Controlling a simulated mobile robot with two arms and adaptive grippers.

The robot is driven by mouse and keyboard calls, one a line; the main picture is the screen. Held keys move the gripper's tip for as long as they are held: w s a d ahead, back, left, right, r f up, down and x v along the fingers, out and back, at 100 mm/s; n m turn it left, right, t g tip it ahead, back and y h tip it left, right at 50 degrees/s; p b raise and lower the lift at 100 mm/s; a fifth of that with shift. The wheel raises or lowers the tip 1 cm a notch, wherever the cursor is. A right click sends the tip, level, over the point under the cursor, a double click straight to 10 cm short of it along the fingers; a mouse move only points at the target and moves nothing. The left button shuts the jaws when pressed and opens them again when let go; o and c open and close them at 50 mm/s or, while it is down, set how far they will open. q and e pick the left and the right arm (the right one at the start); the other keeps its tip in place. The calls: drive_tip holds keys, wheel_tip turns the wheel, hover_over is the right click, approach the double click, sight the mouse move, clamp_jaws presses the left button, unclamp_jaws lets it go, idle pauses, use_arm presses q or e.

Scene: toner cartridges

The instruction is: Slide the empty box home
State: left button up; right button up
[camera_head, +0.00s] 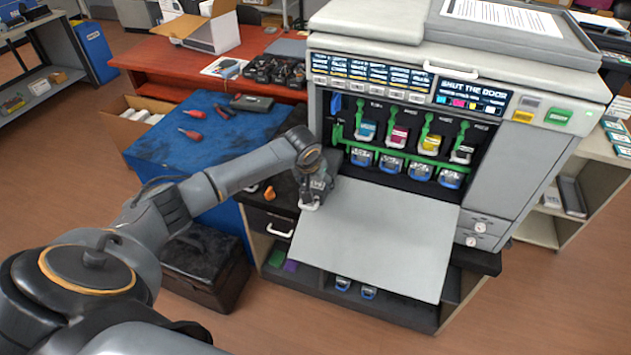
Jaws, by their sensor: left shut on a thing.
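The copier (530,140) stands with its front door (375,235) folded down flat. Inside are a row of colored toner cartridges (398,136) and, below them, a row of blue-and-clear boxes (391,165) under green rails. My left gripper (312,198) points down just left of the door, over the dark stand. It is shut on a small pale thing, mostly hidden by the fingers; I cannot tell whether this is the empty box. My right gripper is not in view.
A blue mat (160,155) with red-handled tools lies at left. An orange object (269,193) is beside my left gripper. Two blue-topped containers (368,291) stand on the shelf below the door. The door's top is bare.

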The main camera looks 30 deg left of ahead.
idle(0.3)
use_arm(q)
drive_tip(key=shift+w+r+p, duration=0.1)
drive_tip(key=shift+p, duration=0.25)
drive_tip(key=shift+w, duration=0.1)
idle(0.4)
drive_tip(key=shift+w+a+b, duration=0.15)
drive_tip(key=shift+w+b, duration=0.15)
drive_tip(key=shift+w, duration=0.2)
drive_tip(key=shift+w+a+b, duration=0.15)
drive_tip(key=shift+w+b, duration=0.15)
drive_tip(key=shift+w, duration=0.2)
drive_tip(key=shift+w+b, duration=0.35)
drive_tip(key=shift+w, duration=0.05)
drive_tip(key=shift+w+a+b, duration=0.25)
drive_tip(key=shift+w+b, duration=0.15)
drive_tip(key=shift+w, duration=0.3)
